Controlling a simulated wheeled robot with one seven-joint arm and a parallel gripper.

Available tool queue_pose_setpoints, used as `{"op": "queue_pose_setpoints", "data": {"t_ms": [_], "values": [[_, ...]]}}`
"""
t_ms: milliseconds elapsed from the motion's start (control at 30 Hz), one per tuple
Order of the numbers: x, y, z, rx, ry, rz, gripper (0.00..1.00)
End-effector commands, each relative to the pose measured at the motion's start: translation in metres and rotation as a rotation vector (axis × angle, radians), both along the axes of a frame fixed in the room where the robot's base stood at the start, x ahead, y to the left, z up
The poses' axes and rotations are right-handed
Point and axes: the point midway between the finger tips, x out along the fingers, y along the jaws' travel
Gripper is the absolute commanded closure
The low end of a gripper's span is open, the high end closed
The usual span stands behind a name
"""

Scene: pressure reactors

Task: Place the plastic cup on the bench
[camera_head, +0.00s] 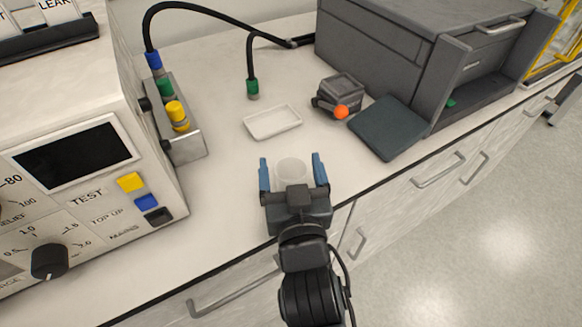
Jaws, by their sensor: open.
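The plastic cup (291,171) is a small translucent white cup, seen between the fingers of my gripper (291,172). It appears to stand on the white bench (225,220) near the front edge. My gripper has two blue fingers, spread wide, one on each side of the cup with a visible gap. The lower part of the cup is partly hidden by the gripper body, so its contact with the bench cannot be fully seen.
A white tray (272,122) lies behind the cup. A small grey device with an orange knob (341,112) and a dark flat pad (388,128) are to the right. A large control unit (85,170) stands left, a grey box (385,55) back right. Bench left of the gripper is clear.

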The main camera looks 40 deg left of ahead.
Motion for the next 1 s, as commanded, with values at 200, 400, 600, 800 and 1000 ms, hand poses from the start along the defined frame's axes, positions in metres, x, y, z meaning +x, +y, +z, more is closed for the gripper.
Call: {"op": "queue_pose_setpoints", "data": {"t_ms": [200,400,600,800,1000], "values": [[-0.001,-0.001,0.004,-0.001,0.001,0.000,0.15],[-0.024,-0.025,0.001,-0.002,0.002,0.000,0.15],[-0.053,-0.054,0.001,-0.001,0.003,-0.001,0.15],[-0.075,-0.075,0.002,0.000,0.001,0.000,0.15],[-0.084,-0.084,0.003,0.000,0.000,0.000,0.15]]}}
